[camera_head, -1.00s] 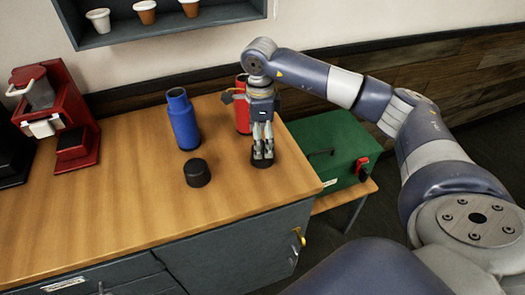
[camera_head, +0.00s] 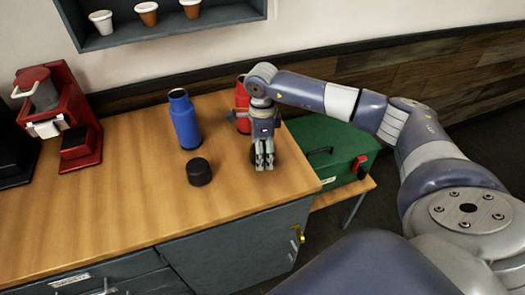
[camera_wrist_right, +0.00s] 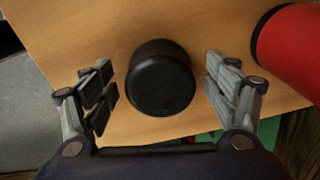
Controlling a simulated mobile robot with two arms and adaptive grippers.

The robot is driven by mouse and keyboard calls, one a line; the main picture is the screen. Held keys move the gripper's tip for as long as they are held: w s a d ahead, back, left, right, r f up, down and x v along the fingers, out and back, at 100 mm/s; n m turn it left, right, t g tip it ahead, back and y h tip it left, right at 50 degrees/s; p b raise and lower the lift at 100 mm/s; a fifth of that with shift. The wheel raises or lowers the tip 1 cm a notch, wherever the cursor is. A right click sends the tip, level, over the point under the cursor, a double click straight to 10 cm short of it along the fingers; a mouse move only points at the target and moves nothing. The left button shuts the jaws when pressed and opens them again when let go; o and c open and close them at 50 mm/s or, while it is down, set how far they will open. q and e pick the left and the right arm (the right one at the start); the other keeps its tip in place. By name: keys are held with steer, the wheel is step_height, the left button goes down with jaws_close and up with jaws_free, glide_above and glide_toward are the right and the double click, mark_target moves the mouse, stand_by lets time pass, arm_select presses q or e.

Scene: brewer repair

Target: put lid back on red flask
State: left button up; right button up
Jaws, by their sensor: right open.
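The red flask (camera_head: 242,108) stands near the back right of the wooden counter, partly hidden by my right arm. It also shows at the upper right of the right wrist view (camera_wrist_right: 290,50). A black lid (camera_wrist_right: 161,76) rests on the counter between the fingers of my right gripper (camera_wrist_right: 162,92), which is open, with visible gaps on both sides. In the head view my right gripper (camera_head: 264,164) points down in front of the red flask and mostly hides that lid. My left gripper is not in view.
A blue flask (camera_head: 184,120) stands left of the red one, with another black lid (camera_head: 199,172) in front of it. A red brewer (camera_head: 75,125) is at the left. A green box (camera_head: 325,150) sits lower, past the counter's right edge. The front counter is clear.

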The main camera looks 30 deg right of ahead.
steer(key=c, duration=1.1)
steer(key=shift+r, duration=0.1)
steer(key=shift+d+r+b, duration=0.1)
steer(key=shift+r+b, duration=0.3)
steer(key=shift+r, duration=0.05)
step_height(320, 180, up, 2)
steer(key=shift+r+b, duration=0.1)
steer(key=shift+b, duration=0.5)
steer(key=s+a+b, duration=0.1)
steer(key=s+a, duration=0.1)
steer(key=a, duration=0.2)
steer(key=s+a+r+b, duration=0.1)
steer(key=s+a, duration=0.2)
steer(key=a, duration=0.1)
steer(key=s+a+b, duration=0.2)
steer(key=s+a, duration=0.1)
steer(key=a, duration=0.1)
steer(key=shift+s+a+r, duration=0.1)
steer(key=shift+a+r, duration=0.15)
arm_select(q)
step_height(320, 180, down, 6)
arm_select(e)
steer(key=shift+s+a+r, duration=0.15)
steer(key=shift+s+a, duration=0.25)
steer(key=shift+a, duration=0.05)
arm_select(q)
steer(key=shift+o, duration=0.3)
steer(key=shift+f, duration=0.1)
